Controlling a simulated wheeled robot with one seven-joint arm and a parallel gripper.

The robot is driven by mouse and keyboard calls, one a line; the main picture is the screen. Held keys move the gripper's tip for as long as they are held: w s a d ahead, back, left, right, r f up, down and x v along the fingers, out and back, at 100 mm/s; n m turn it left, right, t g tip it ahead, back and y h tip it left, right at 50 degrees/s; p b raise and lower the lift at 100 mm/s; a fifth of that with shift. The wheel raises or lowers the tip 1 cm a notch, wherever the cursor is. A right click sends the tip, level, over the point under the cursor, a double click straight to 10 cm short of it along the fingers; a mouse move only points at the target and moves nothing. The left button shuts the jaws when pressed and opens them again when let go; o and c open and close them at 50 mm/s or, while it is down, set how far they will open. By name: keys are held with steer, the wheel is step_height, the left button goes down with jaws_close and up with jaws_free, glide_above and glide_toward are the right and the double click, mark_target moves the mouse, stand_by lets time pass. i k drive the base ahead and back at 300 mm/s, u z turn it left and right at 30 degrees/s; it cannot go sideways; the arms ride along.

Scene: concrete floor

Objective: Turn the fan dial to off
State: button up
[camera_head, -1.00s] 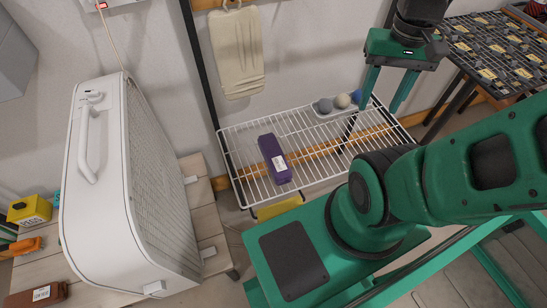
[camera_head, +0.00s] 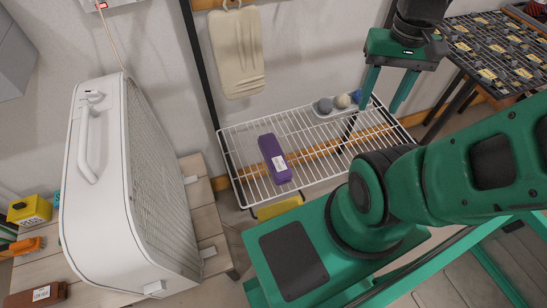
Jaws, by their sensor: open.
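The fan (camera_head: 105,200) is a large white box-shaped unit standing on a wooden slatted bench at the left. Its grille faces right and a carry handle (camera_head: 86,145) is on its top side. A small dark-marked control (camera_head: 94,97), which looks like the dial, sits near the handle's far end; its setting is too small to read. My gripper (camera_head: 384,108) is at the upper right, fingers pointing down, open and empty. It is over the right part of the wire rack, well apart from the fan.
The white wire rack (camera_head: 325,172) holds a purple case (camera_head: 274,159) and several small balls in a tray. A wooden bench (camera_head: 208,226) carries a yellow box (camera_head: 30,209) and an orange brush (camera_head: 27,246). A beige cloth (camera_head: 236,52) hangs on the wall. A grid table (camera_head: 490,50) stands at right.

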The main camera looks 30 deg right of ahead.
mark_target(94, 97)
steer(key=u, duration=1.95)
steer(key=k, duration=1.25)
steer(key=z, duration=0.65)
steer(key=i, duration=1)
steer(key=u, duration=0.05)
